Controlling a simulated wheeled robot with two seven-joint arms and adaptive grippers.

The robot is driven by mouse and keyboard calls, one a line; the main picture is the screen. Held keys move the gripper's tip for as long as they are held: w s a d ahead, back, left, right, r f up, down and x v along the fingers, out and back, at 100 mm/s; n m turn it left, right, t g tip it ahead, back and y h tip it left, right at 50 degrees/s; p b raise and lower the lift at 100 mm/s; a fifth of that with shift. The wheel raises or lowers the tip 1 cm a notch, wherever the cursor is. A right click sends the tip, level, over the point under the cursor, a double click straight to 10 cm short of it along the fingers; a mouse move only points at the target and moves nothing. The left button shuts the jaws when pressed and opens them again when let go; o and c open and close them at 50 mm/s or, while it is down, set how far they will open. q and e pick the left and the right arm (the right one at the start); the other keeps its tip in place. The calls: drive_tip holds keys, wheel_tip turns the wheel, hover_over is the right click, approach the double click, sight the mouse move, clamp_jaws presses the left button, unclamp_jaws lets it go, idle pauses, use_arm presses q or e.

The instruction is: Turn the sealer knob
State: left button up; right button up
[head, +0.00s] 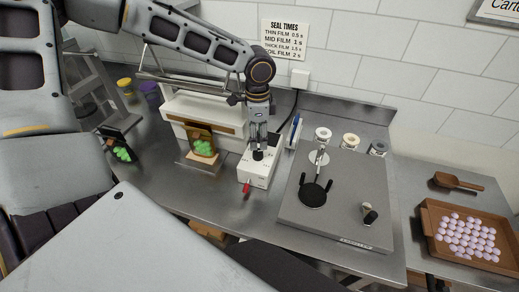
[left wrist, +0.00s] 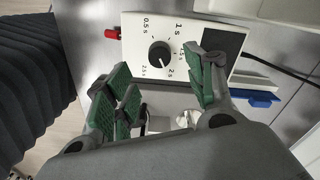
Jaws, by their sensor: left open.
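The sealer knob (left wrist: 160,55) is a round black dial on a white control box (left wrist: 212,38) marked in seconds, from 0.5 s round to 2.5 s. Its white pointer line appears to face the 2 s mark. My left gripper (head: 259,147) points down above the white box (head: 258,172) and hides much of the knob in the head view. In the left wrist view, the green-padded fingers of this gripper (left wrist: 166,88) are spread apart and empty, with the knob ahead between them. Contact with the knob cannot be told. My right gripper is not in view.
A bag of green gummies (head: 202,147) stands at the sealer (head: 205,108). A red-tipped lever (head: 246,190) sticks out of the box's front. A grey depositor plate (head: 335,213) is close on the right. A seal times sign (head: 285,39) hangs on the wall.

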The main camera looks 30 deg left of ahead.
sight(258, 151)
use_arm(q)
drive_tip(key=shift+s, duration=0.1)
drive_tip(key=shift+f, duration=3.75)
drive_tip(key=c, duration=1.1)
drive_tip(key=shift+o, duration=0.2)
